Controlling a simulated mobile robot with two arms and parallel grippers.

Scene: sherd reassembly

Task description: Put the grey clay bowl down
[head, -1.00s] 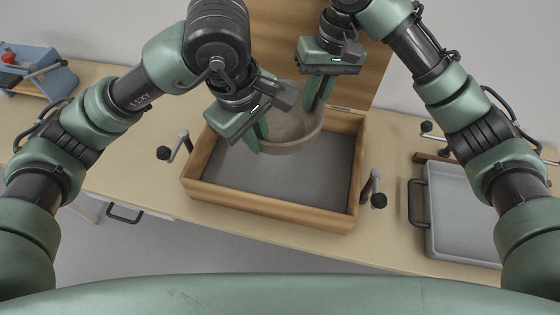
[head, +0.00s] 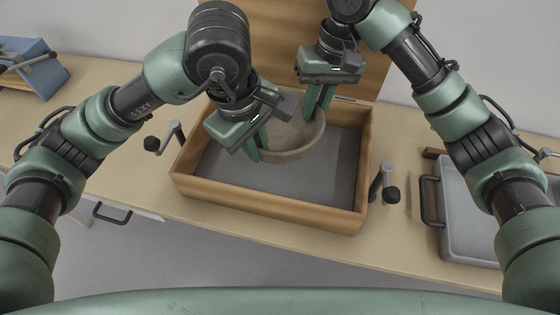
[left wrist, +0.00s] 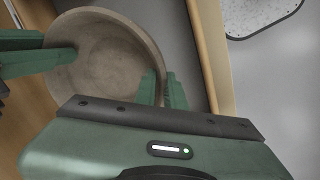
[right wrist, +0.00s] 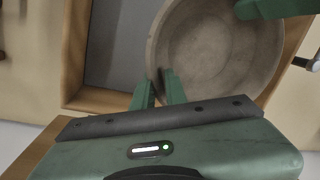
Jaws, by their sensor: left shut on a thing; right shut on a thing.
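The grey clay bowl (head: 292,140) is upright, mouth up, over the back part of a wooden box (head: 262,208) with a grey floor. I cannot tell whether its base touches that floor. My left gripper (head: 257,148) is shut on the bowl's left wall; its fingers straddle the rim in the left wrist view (left wrist: 164,92). My right gripper (head: 320,105) is shut on the wall at the back right; its fingers straddle the rim in the right wrist view (right wrist: 158,90). The bowl's inside looks empty. Its underside is hidden.
A wooden panel (head: 350,75) stands up behind the box. A crank handle sticks out at the box's left (head: 165,138) and another at its right (head: 382,185). A grey tray (head: 470,200) lies at the right. The box's front floor is clear.

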